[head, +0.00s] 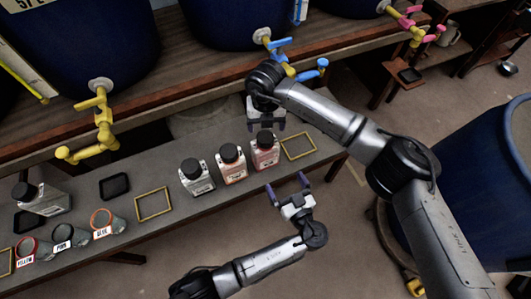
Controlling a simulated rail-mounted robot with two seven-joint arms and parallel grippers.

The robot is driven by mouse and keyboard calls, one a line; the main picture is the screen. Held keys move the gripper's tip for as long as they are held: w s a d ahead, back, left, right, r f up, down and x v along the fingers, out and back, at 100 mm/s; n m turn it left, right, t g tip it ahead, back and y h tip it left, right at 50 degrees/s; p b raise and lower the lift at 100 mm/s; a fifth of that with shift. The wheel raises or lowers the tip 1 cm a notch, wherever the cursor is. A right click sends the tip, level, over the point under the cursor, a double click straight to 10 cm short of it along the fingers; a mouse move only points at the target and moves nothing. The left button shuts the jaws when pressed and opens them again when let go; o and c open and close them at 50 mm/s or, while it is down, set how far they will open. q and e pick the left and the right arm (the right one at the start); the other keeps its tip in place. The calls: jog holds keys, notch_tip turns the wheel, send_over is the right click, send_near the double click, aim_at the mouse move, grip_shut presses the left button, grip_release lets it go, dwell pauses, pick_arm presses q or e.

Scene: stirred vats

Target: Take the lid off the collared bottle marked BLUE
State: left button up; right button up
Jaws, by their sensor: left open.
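A glass vessel with an orange ring (103,222) and a label that reads BLUE stands at the left of the bench. Three bottles with black lids stand mid-bench: a clear one (199,185), a pinkish one (233,171) and a redder one (265,158). Their labels are too small to read. My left gripper (287,183) is open and empty, in front of the bench edge and right of the redder bottle. My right gripper (266,127) hangs above and just behind the redder bottle's lid; its fingers are apart, and I cannot tell whether they touch the lid.
Vessels marked YELLOW (27,252) and PINK (62,239) and a larger black-capped bottle (46,202) stand at far left. Empty yellow frames (153,204) and a black tray (114,186) lie on the bench. Vats with taps (99,125) stand behind; a blue barrel (470,180) stands right.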

aim_at(269, 153)
jog(key=shift+w+a+r, duration=0.1)
jog(key=shift+w+a, duration=0.05)
jog(key=shift+w, duration=0.15)
pick_arm(q)
jog(key=shift+n, duration=0.3)
jog(key=x, duration=1.4)
jog(key=shift+w, duration=0.15)
pick_arm(e)
jog(key=shift+s, duration=0.1)
pick_arm(q)
jog(key=shift+c, duration=0.5)
